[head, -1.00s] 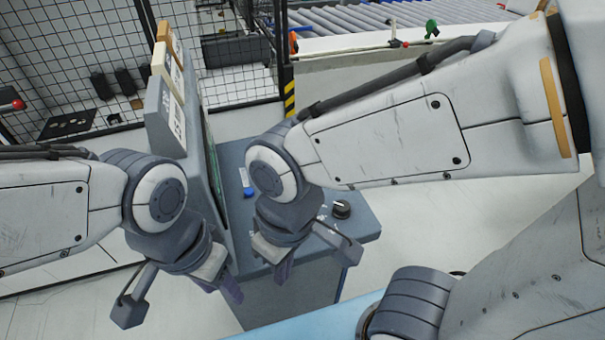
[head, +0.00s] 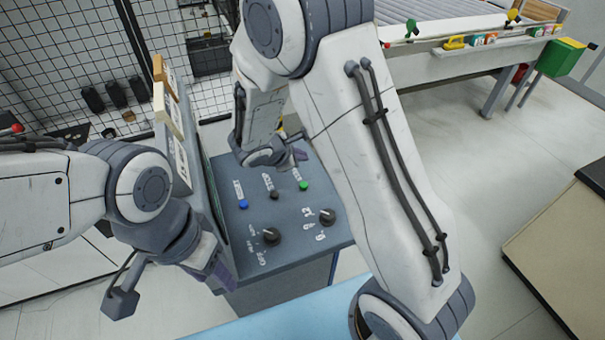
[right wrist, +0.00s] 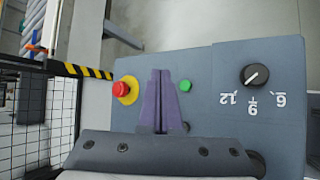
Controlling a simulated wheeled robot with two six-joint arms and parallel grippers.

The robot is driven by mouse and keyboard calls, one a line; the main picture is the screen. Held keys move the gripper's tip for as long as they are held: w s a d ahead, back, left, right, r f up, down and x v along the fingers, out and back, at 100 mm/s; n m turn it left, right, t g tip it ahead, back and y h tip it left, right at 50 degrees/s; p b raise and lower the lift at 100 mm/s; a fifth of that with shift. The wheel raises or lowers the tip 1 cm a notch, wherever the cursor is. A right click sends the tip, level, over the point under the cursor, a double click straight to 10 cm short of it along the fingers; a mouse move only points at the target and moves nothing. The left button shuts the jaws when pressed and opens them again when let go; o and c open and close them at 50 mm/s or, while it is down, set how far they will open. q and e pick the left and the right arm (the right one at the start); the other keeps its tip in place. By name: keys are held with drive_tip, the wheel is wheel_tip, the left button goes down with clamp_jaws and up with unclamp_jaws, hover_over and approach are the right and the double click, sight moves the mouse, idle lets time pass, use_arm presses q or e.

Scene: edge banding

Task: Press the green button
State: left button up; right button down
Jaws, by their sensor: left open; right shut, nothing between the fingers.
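The green button (head: 303,185) sits on the grey control panel (head: 298,258), towards its far right side. In the right wrist view the green button (right wrist: 185,86) is just right of the purple fingertips. My right gripper (head: 298,155) is shut and empty, near the panel's far edge, beyond the green button in the head view. Its closed fingers (right wrist: 161,76) lie between the red and green buttons in the right wrist view; I see no contact with the green button. My left gripper (head: 218,277) is open and empty at the panel's near left side.
A red emergency button (right wrist: 121,89) on a yellow base is left of the right fingers. A blue button (head: 243,203), a black button (head: 274,194) and two black knobs (head: 271,235) (head: 327,216) share the panel. An upright screen housing (head: 180,140) borders its left. Wire fencing stands behind.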

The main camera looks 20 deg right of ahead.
drive_tip(key=shift+w+d+f+n, duration=0.1)
drive_tip(key=shift+w+f+n, duration=0.05)
drive_tip(key=shift+w+n, duration=0.2)
drive_tip(key=shift+f, duration=0.1)
drive_tip(key=b, duration=0.6)
hover_over(301, 188)
wheel_tip(301, 188, down, 8)
drive_tip(key=shift+r, duration=0.15)
drive_tip(key=shift+f+b, duration=0.45)
drive_tip(key=shift+b, duration=0.2)
idle(1.1)
drive_tip(key=shift+f+b, duration=0.4)
drive_tip(key=shift+b, duration=0.3)
